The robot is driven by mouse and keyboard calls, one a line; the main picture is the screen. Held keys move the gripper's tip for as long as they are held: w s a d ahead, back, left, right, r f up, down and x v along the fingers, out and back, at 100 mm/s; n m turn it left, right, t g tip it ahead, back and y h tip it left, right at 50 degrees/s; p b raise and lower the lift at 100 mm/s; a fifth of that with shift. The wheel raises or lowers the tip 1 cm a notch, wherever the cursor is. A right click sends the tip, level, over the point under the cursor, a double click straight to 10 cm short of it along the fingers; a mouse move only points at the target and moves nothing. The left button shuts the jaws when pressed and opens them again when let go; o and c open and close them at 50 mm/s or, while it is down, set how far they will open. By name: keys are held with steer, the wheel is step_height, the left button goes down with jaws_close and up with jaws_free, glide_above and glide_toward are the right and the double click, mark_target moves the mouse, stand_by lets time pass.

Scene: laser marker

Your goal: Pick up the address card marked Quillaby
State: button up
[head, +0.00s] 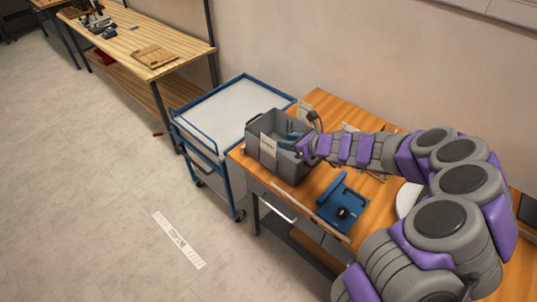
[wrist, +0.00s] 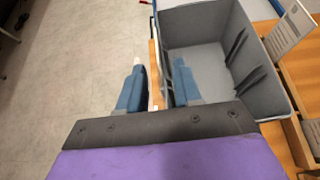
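A pale card (head: 268,147) shows at the near left side of the grey bin (head: 262,170). Another pale card (head: 304,108) stands behind the bin; a printed card (wrist: 290,32) shows beyond the bin's right rim in the wrist view. No name is readable, so I cannot tell which card is marked Quillaby. My gripper (head: 288,138) is over the bin in the head view. In the wrist view its blue fingers (wrist: 156,90) are apart, with a thin upright edge between them. I cannot tell whether that edge is a card or the bin wall. No grip shows.
The bin stands on a wooden table (head: 312,185), beside a blue-framed cart (head: 232,110). A blue device (head: 343,203) lies on the table near the bin. A workbench (head: 135,45) stands at the back left. The floor at left is mostly clear, with a pale strip (head: 178,239).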

mark_target(271, 140)
steer(key=shift+x, duration=1)
steer(key=x, duration=0.2)
steer(key=b+x, duration=0.1)
steer(key=x, duration=0.1)
steer(key=shift+s+a+f+b, duration=0.1)
steer(key=shift+a+f+b, duration=0.15)
steer(key=shift+a, duration=0.25)
steer(key=shift+a+f, duration=0.15)
steer(key=shift+w+d, duration=0.3)
steer(key=shift+w, duration=0.05)
steer(key=shift+a, duration=0.45)
jaws_close()
steer(key=shift+d, duration=0.1)
steer(key=shift+d, duration=0.15)
